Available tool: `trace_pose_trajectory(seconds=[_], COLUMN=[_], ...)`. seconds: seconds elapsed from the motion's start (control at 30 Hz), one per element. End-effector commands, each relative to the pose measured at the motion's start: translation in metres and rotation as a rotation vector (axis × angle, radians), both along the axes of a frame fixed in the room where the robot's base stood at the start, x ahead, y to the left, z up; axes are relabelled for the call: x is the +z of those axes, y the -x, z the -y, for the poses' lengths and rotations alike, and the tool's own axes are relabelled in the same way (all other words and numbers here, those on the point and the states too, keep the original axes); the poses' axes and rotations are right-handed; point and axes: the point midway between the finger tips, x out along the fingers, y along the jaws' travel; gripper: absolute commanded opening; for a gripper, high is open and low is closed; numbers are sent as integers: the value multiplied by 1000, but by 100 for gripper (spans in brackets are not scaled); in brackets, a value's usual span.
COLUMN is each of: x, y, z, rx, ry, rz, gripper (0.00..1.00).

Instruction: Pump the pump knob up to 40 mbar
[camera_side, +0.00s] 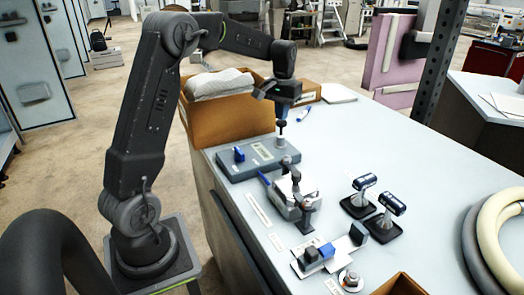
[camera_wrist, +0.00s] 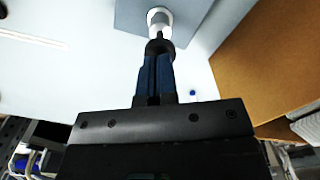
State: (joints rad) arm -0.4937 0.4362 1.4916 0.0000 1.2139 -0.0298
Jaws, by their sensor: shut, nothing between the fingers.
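The pump knob (camera_side: 281,124) is a small black knob on top of a pale cylinder (camera_side: 280,141), at the back right corner of a grey-blue box (camera_side: 236,170) with a small display (camera_side: 262,152). The display reading is too small to make out. My gripper (camera_side: 281,116) points down, directly above the knob, with its blue fingers shut and empty. In the wrist view, the shut fingers (camera_wrist: 158,57) line up with the dark knob (camera_wrist: 159,46) and pale cylinder (camera_wrist: 160,20). The tips appear at or just over the knob; I cannot tell whether they touch.
A cardboard box (camera_side: 222,122) with a pale bundle (camera_side: 218,83) stands close behind the pump box. A small clamp device (camera_side: 294,192), two handheld scanners (camera_side: 358,203) (camera_side: 386,218) on black bases and a coiled hose (camera_side: 496,235) lie nearer the front.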

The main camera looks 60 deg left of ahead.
Motion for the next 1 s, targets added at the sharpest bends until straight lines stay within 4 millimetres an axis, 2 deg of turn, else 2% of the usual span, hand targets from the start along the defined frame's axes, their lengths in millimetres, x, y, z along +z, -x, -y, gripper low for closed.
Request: trace_pose_trajectory(seconds=[1.0], x=[-37], y=[0], z=[0], rx=[0], ry=[1], rz=[-3], gripper=[0])
